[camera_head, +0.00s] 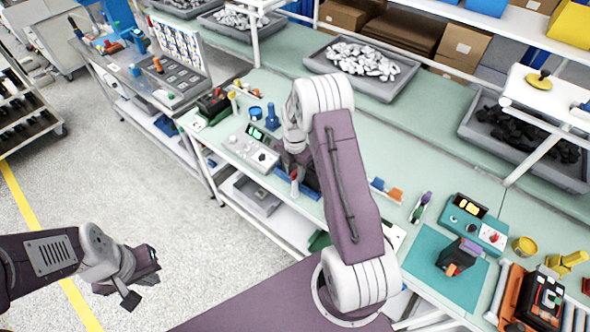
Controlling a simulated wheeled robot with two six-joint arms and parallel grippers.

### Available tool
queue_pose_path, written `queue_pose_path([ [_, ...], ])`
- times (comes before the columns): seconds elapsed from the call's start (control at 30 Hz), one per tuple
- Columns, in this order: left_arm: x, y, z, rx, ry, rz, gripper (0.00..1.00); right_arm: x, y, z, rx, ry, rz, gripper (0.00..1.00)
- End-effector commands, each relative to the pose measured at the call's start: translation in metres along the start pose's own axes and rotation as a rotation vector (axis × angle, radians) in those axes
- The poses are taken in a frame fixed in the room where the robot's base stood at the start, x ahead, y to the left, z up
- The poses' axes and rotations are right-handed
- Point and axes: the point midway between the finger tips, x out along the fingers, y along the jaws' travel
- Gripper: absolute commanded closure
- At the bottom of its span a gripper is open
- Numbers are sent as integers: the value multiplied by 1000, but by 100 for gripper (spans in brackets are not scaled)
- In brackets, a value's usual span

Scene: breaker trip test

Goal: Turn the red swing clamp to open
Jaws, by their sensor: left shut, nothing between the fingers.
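A small red-tipped upright part (294,182), which looks like the red swing clamp, stands at the front edge of the bench beside a blue fixture (311,184). My right arm reaches over the bench, and its dark gripper (292,163) is just above and behind this part. The arm link hides much of that gripper and fixture; I cannot tell whether it touches the clamp or how its fingers stand. My left gripper (141,281) is shut and empty, over the floor at the lower left, far from the bench.
A grey test box with a green display (250,147) sits left of the right gripper. A teal box with a yellow display (474,224) and a teal mat (428,246) lie to the right. A tray of pale parts (345,80) stands behind. Open floor (120,180) lies left.

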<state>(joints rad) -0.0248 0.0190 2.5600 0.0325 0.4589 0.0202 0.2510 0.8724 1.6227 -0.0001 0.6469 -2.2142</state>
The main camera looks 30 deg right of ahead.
Motion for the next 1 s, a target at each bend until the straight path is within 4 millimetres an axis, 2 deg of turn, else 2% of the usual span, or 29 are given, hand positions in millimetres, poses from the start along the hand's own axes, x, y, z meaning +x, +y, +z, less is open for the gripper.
queue_pose_path([
  [0.13,0,0,0,0,0,0,100,0,0,0,0,0,0,65],
  [0.17,0,0,0,0,0,0,100,0,0,0,0,0,1,70],
  [0.27,0,0,0,0,0,0,100,0,0,0,0,0,1,98],
  [0.3,0,0,0,0,0,0,100,0,0,0,0,0,1,100],
  [0.67,1,0,0,0,0,0,100,0,0,0,38,-1,1,100],
  [1.0,4,0,0,0,0,0,100,-1,1,1,274,-1,3,100],
])
